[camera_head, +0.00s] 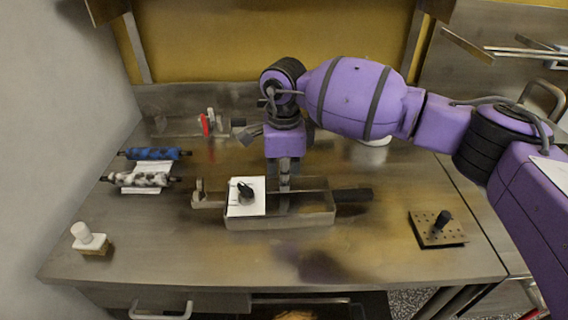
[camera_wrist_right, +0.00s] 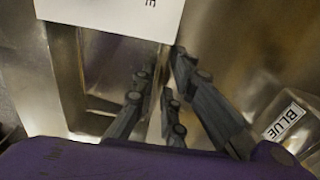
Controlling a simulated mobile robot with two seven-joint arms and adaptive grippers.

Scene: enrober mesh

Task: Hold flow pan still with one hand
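My right gripper (camera_head: 284,185) points down at the pan from behind in the head view. In the right wrist view its dark fingers (camera_wrist_right: 166,62) converge on either side of a thin metal wall, and they look shut on it. Reflections there blur the exact contact. A white card (camera_head: 236,208) with a black knob (camera_head: 246,193) sits over the pan's left part. My left gripper is not in view.
Blue and spotted rollers (camera_head: 154,154) lie at the left. A white-knobbed block (camera_head: 92,243) stands front left, and a perforated plate with a black knob (camera_head: 431,236) front right. A container labelled BLUE (camera_wrist_right: 285,121) is near my right gripper. The front middle is clear.

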